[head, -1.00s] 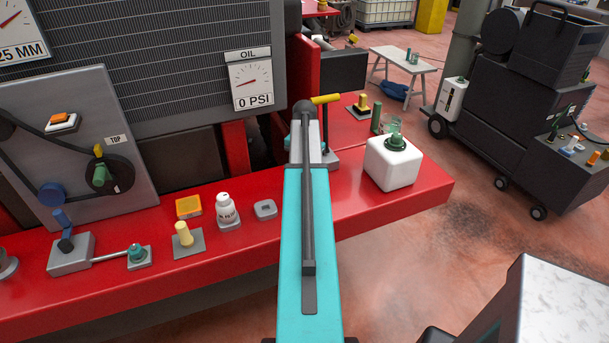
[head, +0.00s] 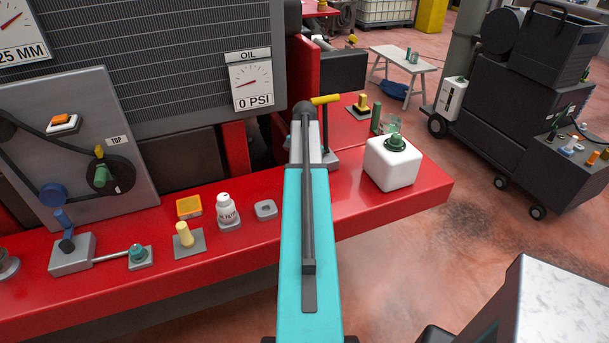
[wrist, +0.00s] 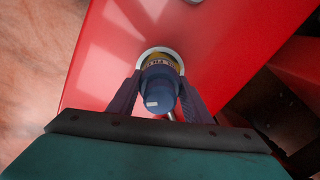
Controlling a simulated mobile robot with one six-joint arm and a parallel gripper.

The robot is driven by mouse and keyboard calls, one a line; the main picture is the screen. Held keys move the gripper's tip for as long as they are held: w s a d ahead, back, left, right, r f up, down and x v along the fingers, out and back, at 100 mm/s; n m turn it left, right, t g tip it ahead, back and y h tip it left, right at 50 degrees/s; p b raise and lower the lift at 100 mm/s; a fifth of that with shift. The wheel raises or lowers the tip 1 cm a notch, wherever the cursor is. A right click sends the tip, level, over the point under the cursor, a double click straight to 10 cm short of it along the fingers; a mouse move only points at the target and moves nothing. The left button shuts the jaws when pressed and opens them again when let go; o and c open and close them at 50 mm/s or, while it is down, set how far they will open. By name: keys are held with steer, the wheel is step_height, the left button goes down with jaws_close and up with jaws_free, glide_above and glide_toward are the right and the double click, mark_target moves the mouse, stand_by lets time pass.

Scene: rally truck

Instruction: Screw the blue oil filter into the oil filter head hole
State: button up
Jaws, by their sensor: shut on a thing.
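In the wrist view my gripper (wrist: 160,105) is shut on the blue oil filter (wrist: 160,85), with one dark finger on each side of it. The filter has a yellow band with lettering near its far end. That far end lies within or against a pale round ring (wrist: 147,55) on the red surface, which looks like the oil filter head. I cannot tell how deep the filter sits in the hole. In the head view my teal arm hides the gripper and the filter.
The red bumper (head: 335,215) carries a white canister with a green cap (head: 392,165), a white filter bottle (head: 227,212), a yellow peg (head: 185,237) and a yellow-handled lever (head: 325,100). A black cart (head: 515,130) stands at right. The floor between is clear.

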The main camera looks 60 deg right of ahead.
stand_by(0.4)
steer(key=shift+m, duration=0.9)
steer(key=o, duration=1)
steer(key=shift+n, duration=0.4)
steer(key=shift+n+p, duration=0.3)
steer(key=shift+n, duration=0.2)
steer(key=shift+n, duration=0.3)
steer(key=shift+n, duration=0.6)
